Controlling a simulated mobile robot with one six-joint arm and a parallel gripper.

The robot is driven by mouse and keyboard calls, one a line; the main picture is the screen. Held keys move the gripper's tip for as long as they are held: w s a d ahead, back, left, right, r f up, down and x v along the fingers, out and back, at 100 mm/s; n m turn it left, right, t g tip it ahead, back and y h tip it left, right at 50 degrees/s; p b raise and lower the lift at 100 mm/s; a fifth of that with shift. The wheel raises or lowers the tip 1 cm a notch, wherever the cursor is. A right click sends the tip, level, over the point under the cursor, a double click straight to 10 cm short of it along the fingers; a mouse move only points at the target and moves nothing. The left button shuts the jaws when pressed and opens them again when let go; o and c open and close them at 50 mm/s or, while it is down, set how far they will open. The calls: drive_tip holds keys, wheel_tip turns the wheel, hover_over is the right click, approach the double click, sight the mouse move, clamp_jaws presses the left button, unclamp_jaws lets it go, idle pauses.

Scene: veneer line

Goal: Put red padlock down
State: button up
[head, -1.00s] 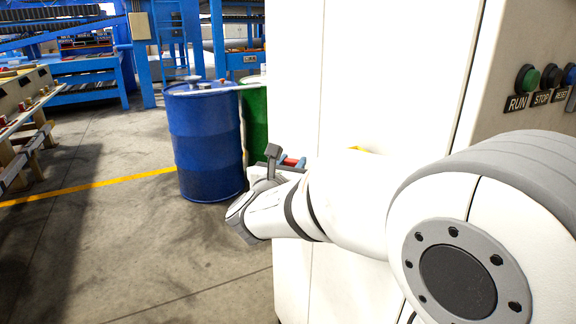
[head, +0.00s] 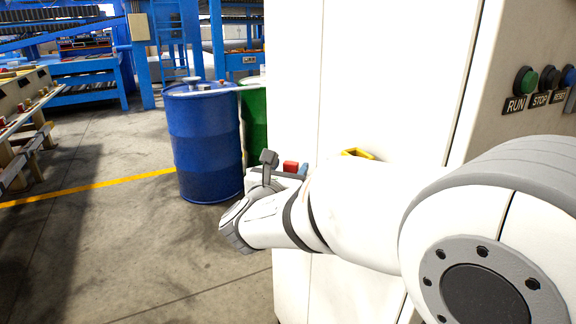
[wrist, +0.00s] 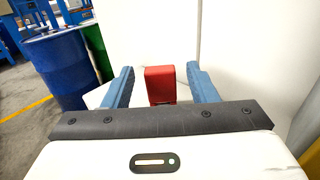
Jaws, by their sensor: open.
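The red padlock (wrist: 160,84) stands upright between the blue fingers of my gripper (wrist: 160,70) in the wrist view, in front of a white wall face. The fingers are open, with a gap on each side of the padlock. In the head view the red padlock (head: 290,167) shows as a small red block just beyond my wrist, with a blue fingertip to its right. What its base rests on is hidden by my gripper and wrist.
A white cabinet (head: 370,80) stands close behind my arm, with a RUN button (head: 526,80) at right. A yellow object (head: 358,153) shows partly behind my arm. A blue drum (head: 205,140) and a green drum (head: 254,115) stand left. Open floor lies at lower left.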

drive_tip(key=v, duration=1)
drive_tip(key=shift+p, duration=0.3)
drive_tip(key=shift+s, duration=0.1)
